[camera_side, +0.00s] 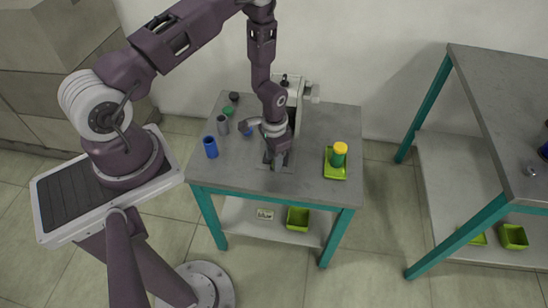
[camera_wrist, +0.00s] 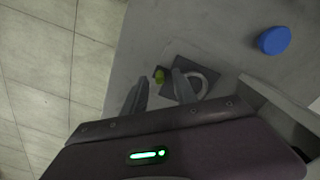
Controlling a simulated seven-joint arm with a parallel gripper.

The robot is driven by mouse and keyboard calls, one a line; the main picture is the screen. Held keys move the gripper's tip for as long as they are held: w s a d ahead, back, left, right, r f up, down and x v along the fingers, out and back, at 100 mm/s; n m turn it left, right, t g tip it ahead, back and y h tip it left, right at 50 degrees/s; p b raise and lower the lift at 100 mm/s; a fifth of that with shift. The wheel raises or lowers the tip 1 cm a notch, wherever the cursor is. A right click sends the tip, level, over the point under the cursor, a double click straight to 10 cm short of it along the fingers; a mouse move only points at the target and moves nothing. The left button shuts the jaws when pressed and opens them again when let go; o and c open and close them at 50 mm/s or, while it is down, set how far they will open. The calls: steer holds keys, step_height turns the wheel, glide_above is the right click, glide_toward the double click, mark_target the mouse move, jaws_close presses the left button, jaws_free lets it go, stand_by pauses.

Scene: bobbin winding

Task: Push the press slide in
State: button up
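My gripper (camera_side: 277,162) points down low over the front middle of the grey table, beside a dark flat plate (camera_side: 288,160). In the wrist view my gripper (camera_wrist: 159,82) has its two fingers apart, with nothing clearly held. I cannot tell for sure which part is the press slide.
A pale machine (camera_side: 294,90) stands behind my gripper. Left are a blue cylinder (camera_side: 210,147), a grey cylinder (camera_side: 222,125) and a green disc (camera_side: 228,111). A yellow-green tray (camera_side: 336,174) holding a green, yellow-topped piece (camera_side: 339,152) is on the right. A blue round piece (camera_wrist: 273,40) shows in the wrist view.

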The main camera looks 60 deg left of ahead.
steer(key=shift+c, duration=0.2)
jaws_close()
stand_by(0.5)
stand_by(0.6)
